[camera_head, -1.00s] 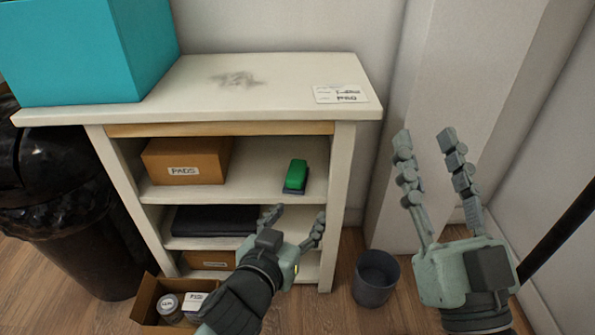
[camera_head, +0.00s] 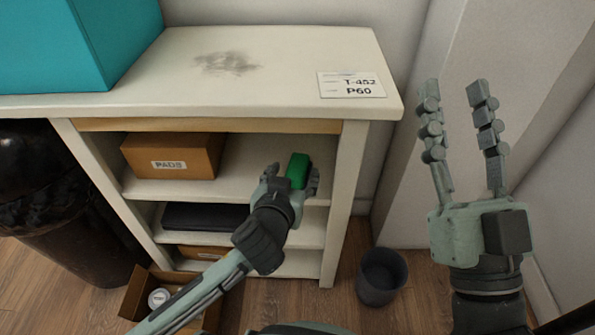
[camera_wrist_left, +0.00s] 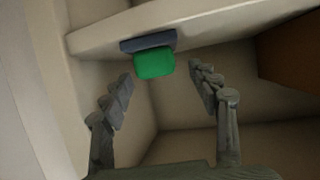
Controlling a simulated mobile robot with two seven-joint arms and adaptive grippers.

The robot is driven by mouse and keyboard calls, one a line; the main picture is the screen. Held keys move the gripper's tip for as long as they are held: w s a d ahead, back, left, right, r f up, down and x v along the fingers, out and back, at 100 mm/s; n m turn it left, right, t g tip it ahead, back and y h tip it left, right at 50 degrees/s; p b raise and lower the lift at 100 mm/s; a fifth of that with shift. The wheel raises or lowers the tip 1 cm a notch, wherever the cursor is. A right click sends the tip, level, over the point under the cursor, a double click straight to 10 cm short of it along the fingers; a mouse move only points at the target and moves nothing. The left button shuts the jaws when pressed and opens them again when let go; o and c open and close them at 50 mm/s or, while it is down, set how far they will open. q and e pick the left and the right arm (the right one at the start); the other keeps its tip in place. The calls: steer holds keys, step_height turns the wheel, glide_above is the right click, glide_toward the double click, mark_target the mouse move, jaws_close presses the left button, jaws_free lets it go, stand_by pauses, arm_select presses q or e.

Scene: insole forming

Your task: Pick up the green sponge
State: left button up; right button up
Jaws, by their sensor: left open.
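The green sponge (camera_head: 299,167) sits on the upper inner shelf of the white cabinet, toward its right side. In the left wrist view the sponge (camera_wrist_left: 154,63) shows a dark grey-blue layer along one side and lies just beyond the fingertips, between their lines. My left gripper (camera_head: 291,172) is open at the shelf opening, with its fingers to either side of the sponge in the head view; whether they touch it cannot be told. My right gripper (camera_head: 454,88) is open and empty, raised to the right of the cabinet.
A PADS box (camera_head: 173,156) stands on the same shelf at left. A dark folded item (camera_head: 209,217) lies one shelf below. A teal box (camera_head: 70,45) and a label card (camera_head: 351,85) are on the cabinet top (camera_head: 290,60). A bin (camera_head: 381,277) stands on the floor.

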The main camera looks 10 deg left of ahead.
mark_target(296, 169)
arm_select(q)
steer(key=x, duration=0.3)
steer(key=shift+w+f, duration=0.15)
steer(key=shift+w, duration=0.2)
steer(key=c, duration=1.1)
steer(key=shift+c, duration=0.2)
